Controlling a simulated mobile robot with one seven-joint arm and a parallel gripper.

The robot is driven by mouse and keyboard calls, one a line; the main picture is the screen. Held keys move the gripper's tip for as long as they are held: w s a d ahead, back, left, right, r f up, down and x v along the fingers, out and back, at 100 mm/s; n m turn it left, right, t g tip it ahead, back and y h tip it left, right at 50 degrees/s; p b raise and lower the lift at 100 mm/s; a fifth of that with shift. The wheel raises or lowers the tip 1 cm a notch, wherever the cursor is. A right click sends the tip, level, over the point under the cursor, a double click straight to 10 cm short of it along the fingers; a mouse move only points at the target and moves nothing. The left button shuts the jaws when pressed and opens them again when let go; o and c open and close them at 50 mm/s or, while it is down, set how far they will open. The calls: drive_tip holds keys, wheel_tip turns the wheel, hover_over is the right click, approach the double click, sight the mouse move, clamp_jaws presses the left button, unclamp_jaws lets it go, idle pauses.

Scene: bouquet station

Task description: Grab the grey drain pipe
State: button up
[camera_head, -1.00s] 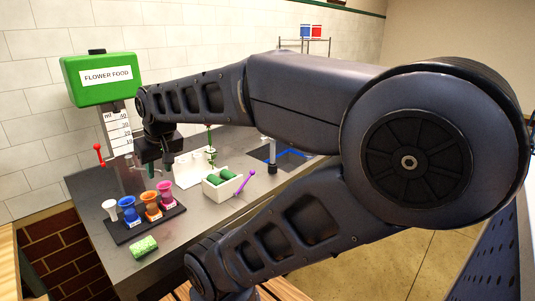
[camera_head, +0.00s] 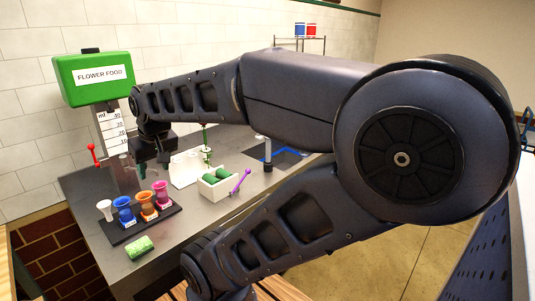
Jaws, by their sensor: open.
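A short upright grey pipe (camera_head: 267,151) with a dark lower end stands on the counter beside the sink, right of the white box; I take it to be the drain pipe. My gripper (camera_head: 151,168) points down over the left part of the counter, behind the coloured cups and well left of the pipe. It is open, with nothing visible between its small, dark fingers.
A green flower food dispenser (camera_head: 93,78) stands at left. The sink (camera_head: 287,158) is at right.

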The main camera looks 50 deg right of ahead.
drive_tip(key=w+d+m+h, duration=0.2)
drive_tip(key=w+d+m, duration=0.2)
drive_tip(key=w+d, duration=1.3)
drive_tip(key=m+h, duration=0.2)
drive_tip(key=m, duration=0.3)
approach(268, 145)
drive_tip(key=d, duration=0.1)
drive_tip(key=x, duration=0.5)
drive_tip(key=shift+w+d+f, duration=0.1)
drive_tip(key=shift+w+d, duration=0.05)
drive_tip(key=shift+d, duration=0.1)
drive_tip(key=shift+w+a+x, duration=0.1)
drive_tip(key=shift+a+x, duration=0.05)
drive_tip(key=shift+x, duration=1.25)
drive_tip(key=shift+w+a+x, duration=0.1)
drive_tip(key=shift+x, duration=1.35)
